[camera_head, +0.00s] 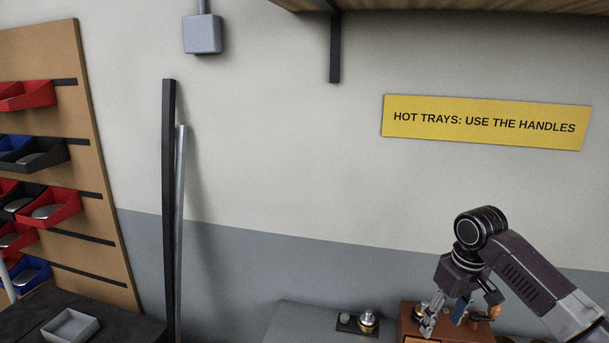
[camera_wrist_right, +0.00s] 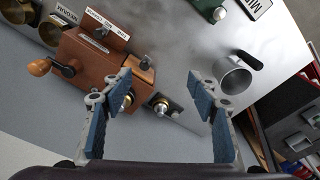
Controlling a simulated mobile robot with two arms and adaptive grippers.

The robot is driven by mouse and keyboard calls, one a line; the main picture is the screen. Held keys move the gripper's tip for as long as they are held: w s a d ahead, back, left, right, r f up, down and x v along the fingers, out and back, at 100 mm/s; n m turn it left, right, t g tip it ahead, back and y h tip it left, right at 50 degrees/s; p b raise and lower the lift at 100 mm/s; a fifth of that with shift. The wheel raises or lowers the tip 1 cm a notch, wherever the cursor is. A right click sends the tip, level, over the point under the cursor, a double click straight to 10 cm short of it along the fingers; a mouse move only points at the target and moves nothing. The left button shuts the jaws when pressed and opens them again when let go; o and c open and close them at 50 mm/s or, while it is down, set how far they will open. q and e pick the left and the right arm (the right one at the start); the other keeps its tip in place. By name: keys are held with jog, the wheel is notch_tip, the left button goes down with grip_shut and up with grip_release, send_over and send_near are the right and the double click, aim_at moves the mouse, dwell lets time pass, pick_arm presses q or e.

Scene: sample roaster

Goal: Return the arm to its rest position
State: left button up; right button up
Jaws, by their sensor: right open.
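My right arm comes in from the right in the head view. Its gripper (camera_head: 446,315) points down over a brown wooden box at the bottom edge. In the right wrist view the two blue-padded fingers (camera_wrist_right: 150,105) are wide apart, with nothing held between them. The wooden box (camera_wrist_right: 90,65), with an orange-knobbed crank (camera_wrist_right: 40,67), lies beyond the left finger in that view. My left gripper is not in view.
A metal cup (camera_wrist_right: 232,77) stands on the grey table beyond the right finger. Brass cups (camera_wrist_right: 50,31) stand by the box. A small brass-topped item (camera_head: 367,321) sits left of my gripper.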

jog(key=s+a+f+n+y, duration=0.2)
jog(key=s+a+f, duration=1.2)
jog(key=a+f, duration=0.3)
jog(key=shift+m+t, duration=0.4)
jog(key=shift+t, duration=0.3)
jog(key=s+f, duration=0.1)
jog(key=s, duration=0.4)
jog(key=s+f, duration=0.1)
jog(key=s, duration=0.2)
jog(key=shift+f, duration=0.3)
jog(key=s+d+r+m+h, duration=0.1)
jog(key=s+d+m, duration=0.15)
jog(key=s, duration=0.35)
jog(key=s+d+m+h, duration=0.1)
jog(key=s+d, duration=0.3)
jog(key=s, duration=0.1)
jog(key=s+f+b, duration=0.3)
jog(key=f+b, duration=0.1)
jog(key=f, duration=2.8)
pick_arm(q)
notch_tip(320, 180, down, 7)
jog(key=b, duration=0.3)
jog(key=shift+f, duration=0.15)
pick_arm(e)
jog(key=s+d+f+g, duration=0.1)
jog(key=s+d+f, duration=0.2)
jog(key=s+f, duration=1.3)
jog(key=shift+s+d+f+n+g, duration=0.15)
jog(key=shift+s+f+n+g, duration=0.2)
jog(key=shift+f, duration=0.3)
